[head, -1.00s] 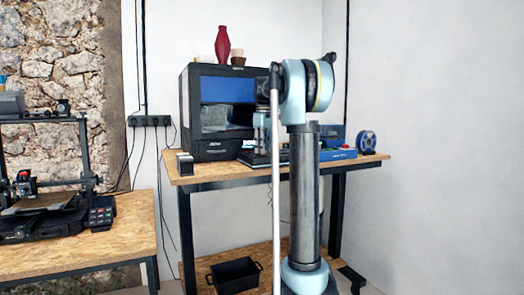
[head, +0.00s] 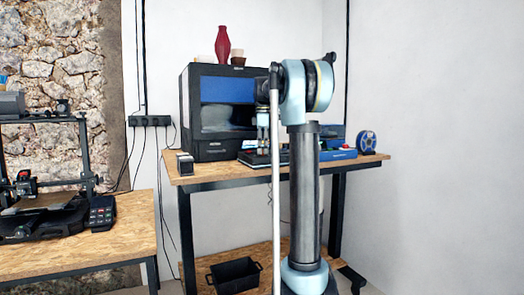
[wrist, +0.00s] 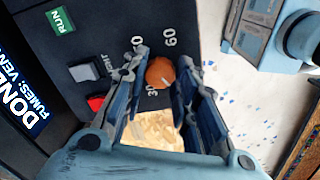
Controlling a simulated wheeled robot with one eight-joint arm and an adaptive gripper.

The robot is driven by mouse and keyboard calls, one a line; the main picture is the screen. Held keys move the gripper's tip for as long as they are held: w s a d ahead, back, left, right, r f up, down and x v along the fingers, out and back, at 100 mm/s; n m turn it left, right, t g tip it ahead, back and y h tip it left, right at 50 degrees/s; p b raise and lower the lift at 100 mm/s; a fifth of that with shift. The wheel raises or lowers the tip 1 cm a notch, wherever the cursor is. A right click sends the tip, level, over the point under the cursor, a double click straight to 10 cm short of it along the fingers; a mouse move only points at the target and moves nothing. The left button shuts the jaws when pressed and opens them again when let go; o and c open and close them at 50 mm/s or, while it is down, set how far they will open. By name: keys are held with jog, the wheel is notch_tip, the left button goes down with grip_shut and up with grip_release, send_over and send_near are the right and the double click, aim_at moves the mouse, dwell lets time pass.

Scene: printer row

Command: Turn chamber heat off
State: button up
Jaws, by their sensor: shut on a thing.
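In the wrist view a round orange-brown knob (wrist: 160,73) sits on a dark control panel (wrist: 105,25). White numbers, among them 60 and a partly covered 30, stand around it. My gripper (wrist: 163,85) has one finger on each side of the knob and is shut on it. A pale mark shows low on the knob's right side, but I cannot tell which number it points at. The knob's label is not readable. In the head view my gripper (head: 263,146) points down at the low dark panel on the far bench; the knob is too small to see there.
A black enclosed printer (head: 205,150) stands behind. A blue spool (head: 367,142) is at right.

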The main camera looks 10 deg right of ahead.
jog(key=shift+w, duration=0.15)
jog(key=o, duration=1.1)
jog(key=shift+d, duration=0.1)
notch_tip(320, 180, up, 12)
jog(key=shift+f, duration=0.1)
jog(key=s+f+m, duration=0.5)
jog(key=s+f, duration=0.9)
jog(key=f, duration=0.1)
jog(key=s+f+m+t, duration=0.1)
jog(key=s+f+m, duration=0.4)
jog(key=s+f, duration=0.9)
jog(key=s+f+m+t, duration=0.1)
jog(key=s+f+m, duration=0.5)
jog(key=s+f, duration=0.8)
jog(key=shift+s+f, duration=0.15)
jog(key=shift+f, duration=0.5)
jog(key=shift+s+f, duration=0.15)
jog(key=shift+f, duration=0.5)
